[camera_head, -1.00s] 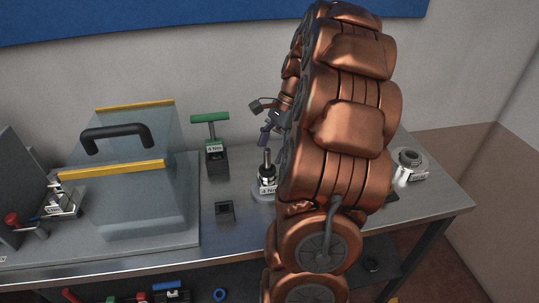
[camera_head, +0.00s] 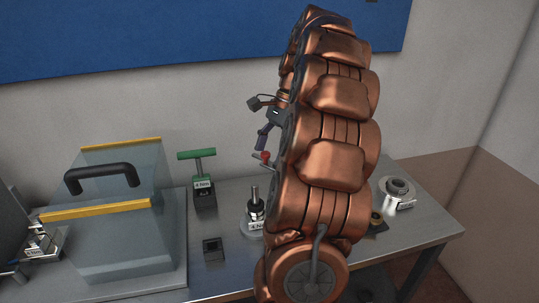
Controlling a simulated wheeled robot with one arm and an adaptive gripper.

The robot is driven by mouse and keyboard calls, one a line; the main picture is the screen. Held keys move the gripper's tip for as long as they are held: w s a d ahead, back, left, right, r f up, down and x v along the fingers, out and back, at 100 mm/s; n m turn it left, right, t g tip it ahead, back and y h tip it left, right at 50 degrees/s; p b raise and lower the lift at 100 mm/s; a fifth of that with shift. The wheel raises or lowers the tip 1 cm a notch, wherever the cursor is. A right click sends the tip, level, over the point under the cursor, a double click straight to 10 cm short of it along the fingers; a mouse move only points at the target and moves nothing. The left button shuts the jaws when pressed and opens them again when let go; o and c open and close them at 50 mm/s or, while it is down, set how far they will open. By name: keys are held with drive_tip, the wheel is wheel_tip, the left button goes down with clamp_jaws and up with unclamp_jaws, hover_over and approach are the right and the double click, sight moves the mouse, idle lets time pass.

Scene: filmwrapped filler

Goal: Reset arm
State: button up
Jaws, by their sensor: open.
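My copper-coloured arm stands folded upright in front of the table, right of centre. My gripper (camera_head: 264,138) shows only in part at the arm's left edge, above the back of the table. It is open, and I see nothing held in it. The arm hides the rest of it. A small red piece with a silver rod (camera_head: 263,156) shows just below the gripper; I cannot tell whether they touch.
On the grey table (camera_head: 225,270) stand a clear box with a black handle (camera_head: 110,205), a green T-handled tool (camera_head: 200,170), a labelled post (camera_head: 255,210) and a small dark block (camera_head: 213,249). A round metal part (camera_head: 397,190) sits right of my arm. A blue wall panel (camera_head: 150,35) is behind.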

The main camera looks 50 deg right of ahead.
idle(0.6)
drive_tip(key=a+f+n+g+h, duration=0.25)
drive_tip(key=a+n, duration=0.75)
drive_tip(key=a, duration=1.2)
drive_tip(key=s+a+f+n+h, duration=0.1)
drive_tip(key=s+a+f+n, duration=0.3)
drive_tip(key=s, duration=0.4)
drive_tip(key=s+a+f+n+h, duration=0.1)
drive_tip(key=s+a+f+n, duration=0.3)
drive_tip(key=s+a+n, duration=0.2)
drive_tip(key=shift+s+a+f+n, duration=0.3)
drive_tip(key=shift+s+n, duration=0.2)
drive_tip(key=shift+s, duration=0.5)
drive_tip(key=shift+g, duration=0.25)
drive_tip(key=shift+c, duration=0.3)
